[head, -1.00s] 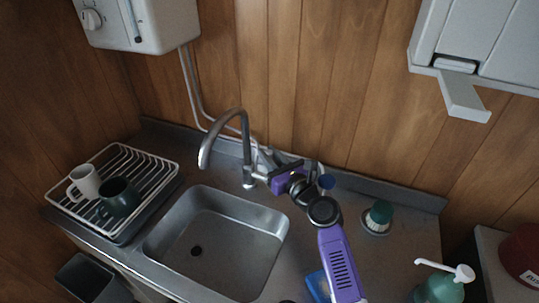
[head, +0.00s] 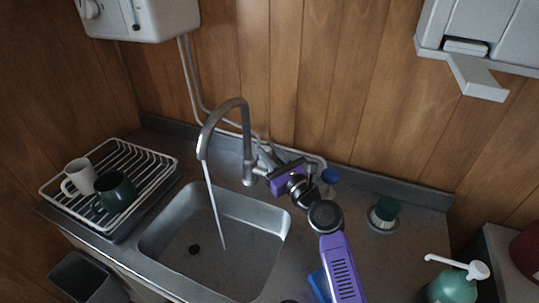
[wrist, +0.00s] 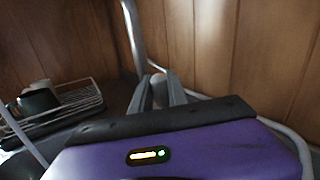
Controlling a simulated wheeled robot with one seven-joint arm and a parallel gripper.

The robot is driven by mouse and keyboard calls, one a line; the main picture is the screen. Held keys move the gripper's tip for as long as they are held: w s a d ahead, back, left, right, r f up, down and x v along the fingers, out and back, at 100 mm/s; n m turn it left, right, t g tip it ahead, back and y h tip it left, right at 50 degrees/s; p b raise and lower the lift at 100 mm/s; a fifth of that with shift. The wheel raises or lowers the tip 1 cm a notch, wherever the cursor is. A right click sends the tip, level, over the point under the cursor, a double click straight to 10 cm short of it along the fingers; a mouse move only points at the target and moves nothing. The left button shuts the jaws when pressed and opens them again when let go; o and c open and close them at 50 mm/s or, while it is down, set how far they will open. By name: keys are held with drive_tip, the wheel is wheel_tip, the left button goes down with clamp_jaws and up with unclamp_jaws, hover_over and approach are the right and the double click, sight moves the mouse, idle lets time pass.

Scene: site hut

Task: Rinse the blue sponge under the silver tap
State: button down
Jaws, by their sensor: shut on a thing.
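The silver tap (head: 247,150) arches over the steel sink (head: 275,262), and a thin stream of water (head: 214,205) runs from its spout into the basin. My gripper (head: 266,157) is at the right side of the tap's base, its fingers shut on the tap lever. In the wrist view the two dark fingertips (wrist: 160,92) close around a grey piece, the lever. The blue sponge (head: 318,286) lies on the counter right of the sink, partly hidden by my purple arm.
A white dish rack (head: 160,158) with a white mug (head: 79,176) and a dark green mug (head: 115,191) stands left of the sink. A green-topped brush (head: 385,212) and a soap pump bottle (head: 453,288) stand right. A grey bin (head: 85,280) is lower left.

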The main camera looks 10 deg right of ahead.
drive_tip(key=shift+f, duration=0.1)
drive_tip(key=c, duration=1.3)
unclamp_jaws()
drive_tip(key=shift+s, duration=0.1)
drive_tip(key=v, duration=0.7)
drive_tip(key=shift+s+d, duration=0.2)
drive_tip(key=shift+s, duration=0.15)
